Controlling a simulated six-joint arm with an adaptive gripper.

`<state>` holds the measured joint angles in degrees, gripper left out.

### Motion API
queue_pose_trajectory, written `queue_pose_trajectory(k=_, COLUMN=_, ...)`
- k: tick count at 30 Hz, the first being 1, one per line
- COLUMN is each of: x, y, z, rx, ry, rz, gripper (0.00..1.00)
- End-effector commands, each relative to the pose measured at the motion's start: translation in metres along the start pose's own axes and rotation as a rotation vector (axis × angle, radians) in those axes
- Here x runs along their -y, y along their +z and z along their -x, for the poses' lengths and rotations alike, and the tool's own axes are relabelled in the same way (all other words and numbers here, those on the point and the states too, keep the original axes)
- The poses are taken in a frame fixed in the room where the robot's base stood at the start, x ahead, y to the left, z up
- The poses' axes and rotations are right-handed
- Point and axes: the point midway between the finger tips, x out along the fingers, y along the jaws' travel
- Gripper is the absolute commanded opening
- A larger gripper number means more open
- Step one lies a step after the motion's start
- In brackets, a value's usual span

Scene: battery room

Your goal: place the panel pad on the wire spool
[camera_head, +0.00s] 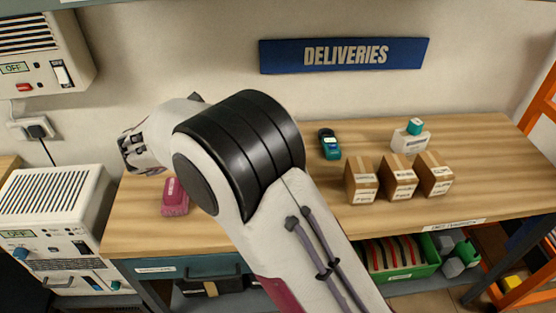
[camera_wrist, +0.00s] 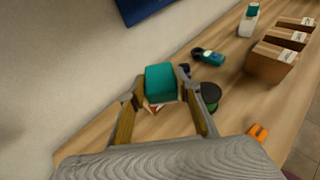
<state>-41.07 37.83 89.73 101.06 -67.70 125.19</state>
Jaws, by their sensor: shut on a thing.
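A teal block, which I take for the panel pad (camera_wrist: 161,80), is between the fingers of my gripper (camera_wrist: 163,88) in the wrist view, and the gripper is shut on it. In the head view my arm hides the pad and the spool.
A teal handheld device (camera_head: 329,144) lies on the wooden table (camera_head: 476,140). Several cardboard boxes (camera_head: 398,178) and a white box (camera_head: 409,141) with a teal thing on top stand right of it. A maroon object (camera_head: 175,197) lies at the left. An orange object (camera_wrist: 258,131) lies near the spool.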

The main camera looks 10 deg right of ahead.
Motion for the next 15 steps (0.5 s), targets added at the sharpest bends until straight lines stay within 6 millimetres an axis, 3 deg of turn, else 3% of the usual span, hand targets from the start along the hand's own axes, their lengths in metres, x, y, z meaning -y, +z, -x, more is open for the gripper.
queue_pose_trajectory(k=3, x=0.034, y=0.017, z=-0.022, rx=0.001, ry=-0.052, rz=-0.016, gripper=0.11)
queue_pose_trajectory(k=9, x=0.082, y=0.029, z=-0.044, rx=-0.001, ry=-0.117, rz=-0.026, gripper=0.11)
queue_pose_trajectory(k=15, x=0.097, y=0.020, z=-0.045, rx=-0.009, ry=-0.131, rz=-0.008, gripper=0.11)
